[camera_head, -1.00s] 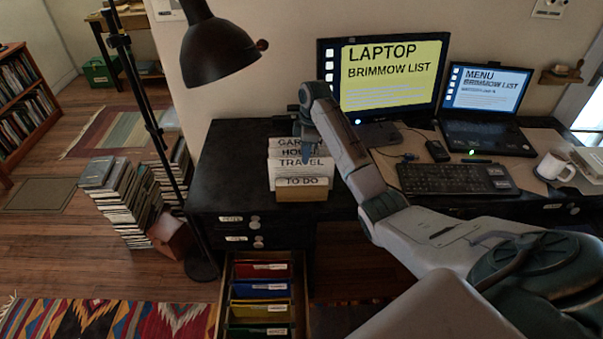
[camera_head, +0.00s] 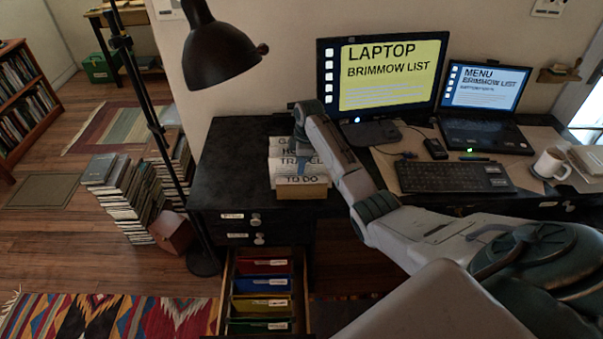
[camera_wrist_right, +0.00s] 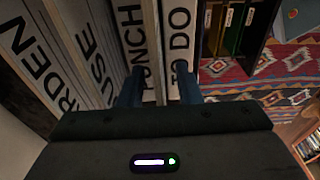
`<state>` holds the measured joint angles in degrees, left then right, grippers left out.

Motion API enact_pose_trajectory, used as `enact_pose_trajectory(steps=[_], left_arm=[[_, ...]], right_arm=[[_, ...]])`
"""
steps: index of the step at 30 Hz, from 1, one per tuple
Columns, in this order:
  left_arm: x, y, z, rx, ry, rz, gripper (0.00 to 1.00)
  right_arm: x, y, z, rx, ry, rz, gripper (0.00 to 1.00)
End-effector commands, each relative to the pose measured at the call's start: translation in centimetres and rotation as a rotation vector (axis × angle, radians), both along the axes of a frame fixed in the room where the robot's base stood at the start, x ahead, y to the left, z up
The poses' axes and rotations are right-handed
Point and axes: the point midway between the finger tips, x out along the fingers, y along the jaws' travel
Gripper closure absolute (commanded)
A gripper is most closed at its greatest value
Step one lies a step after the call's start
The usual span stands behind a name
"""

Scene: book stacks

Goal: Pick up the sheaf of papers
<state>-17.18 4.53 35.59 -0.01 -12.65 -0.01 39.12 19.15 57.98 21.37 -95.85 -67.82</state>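White sheaves of papers with black lettering (camera_head: 285,168) stand upright in a wooden sorter (camera_head: 287,193) on the dark desk. The front one reads TO DO (camera_wrist_right: 179,30); others behind it read GARDEN and HOUSE in the wrist view. My right gripper (camera_head: 303,168) is down at the sorter. It also shows in the right wrist view (camera_wrist_right: 160,92), its blue fingers apart. The fingers are on either side of the TO DO sheaf and a wooden divider. I cannot tell whether they touch the paper. My left gripper is out of view.
A black floor lamp (camera_head: 222,55) hangs over the desk's left side. An open drawer of coloured folders (camera_head: 262,285) juts out below the sorter. A monitor (camera_head: 385,75), laptop (camera_head: 485,100), keyboard (camera_head: 453,177) and mug (camera_head: 551,164) stand to the right.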

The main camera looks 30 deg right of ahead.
Motion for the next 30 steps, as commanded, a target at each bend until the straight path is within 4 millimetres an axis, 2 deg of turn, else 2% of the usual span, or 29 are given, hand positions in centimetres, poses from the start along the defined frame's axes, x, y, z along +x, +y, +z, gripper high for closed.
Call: enact_pose_trajectory(steps=[16,21,30], left_arm=[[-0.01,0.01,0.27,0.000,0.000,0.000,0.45],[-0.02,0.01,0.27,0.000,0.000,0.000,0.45],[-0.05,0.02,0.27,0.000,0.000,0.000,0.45]], right_arm=[[0.00,0.02,-0.40,0.000,0.000,0.000,0.69],[0.00,0.02,-0.40,0.000,0.000,0.000,1.00],[0.01,0.01,-0.37,0.000,0.000,0.000,1.00]])
